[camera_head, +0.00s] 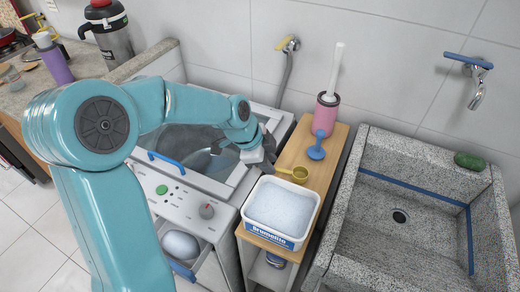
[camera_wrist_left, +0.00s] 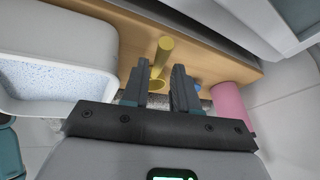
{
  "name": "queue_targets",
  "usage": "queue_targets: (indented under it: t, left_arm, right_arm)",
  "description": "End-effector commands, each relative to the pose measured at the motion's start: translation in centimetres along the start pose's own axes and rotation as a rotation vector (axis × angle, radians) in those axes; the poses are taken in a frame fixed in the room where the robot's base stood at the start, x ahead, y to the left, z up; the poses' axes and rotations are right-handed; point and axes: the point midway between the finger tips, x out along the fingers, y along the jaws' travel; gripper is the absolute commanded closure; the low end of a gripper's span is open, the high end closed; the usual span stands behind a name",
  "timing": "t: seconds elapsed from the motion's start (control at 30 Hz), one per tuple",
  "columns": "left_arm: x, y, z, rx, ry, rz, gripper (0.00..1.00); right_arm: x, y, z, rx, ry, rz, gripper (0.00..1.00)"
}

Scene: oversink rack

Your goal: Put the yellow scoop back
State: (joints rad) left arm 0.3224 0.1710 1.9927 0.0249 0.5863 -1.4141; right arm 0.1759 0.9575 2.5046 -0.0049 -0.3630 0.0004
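The yellow scoop (camera_head: 300,174) lies on the narrow wooden shelf top, just behind the white tub of powder (camera_head: 280,208). Its handle points left, toward my left gripper (camera_head: 268,157). In the left wrist view the scoop (camera_wrist_left: 161,62) shows beyond and between the spread fingers of my left gripper (camera_wrist_left: 156,88), with the tub (camera_wrist_left: 62,50) to the left. The fingers are apart and hold nothing that I can see. Whether they touch the scoop cannot be told. My right gripper is not in view.
A blue tool (camera_head: 317,146) and a pink brush holder (camera_head: 325,116) stand behind the scoop on the wooden shelf (camera_head: 294,150). A washing machine (camera_head: 190,190) with its lid area under my arm is left. A stone sink (camera_head: 400,215) is right.

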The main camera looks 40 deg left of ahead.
Motion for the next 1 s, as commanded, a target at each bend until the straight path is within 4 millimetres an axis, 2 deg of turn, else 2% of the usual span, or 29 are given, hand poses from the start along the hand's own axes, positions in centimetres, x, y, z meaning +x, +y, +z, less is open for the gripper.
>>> queue_targets:
  t: [0.03,0.2,0.4,0.57,1.0]
  left_arm:
    - [-1.4,-0.1,0.0,0.000,0.001,-0.008,0.71]
    - [-5.2,-0.1,0.0,0.000,0.001,-0.006,0.71]
    - [-8.0,-0.1,0.0,0.000,0.000,-0.002,0.71]
    - [-8.7,0.0,0.0,0.000,0.000,-0.001,0.71]
    - [-8.6,0.0,0.0,0.000,0.000,0.000,0.71]
  right_arm:
    - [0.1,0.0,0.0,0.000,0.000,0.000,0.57]
    - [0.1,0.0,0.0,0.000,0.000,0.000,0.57]
    - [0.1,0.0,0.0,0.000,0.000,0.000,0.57]
    - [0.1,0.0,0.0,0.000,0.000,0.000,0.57]
    - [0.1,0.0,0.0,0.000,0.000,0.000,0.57]
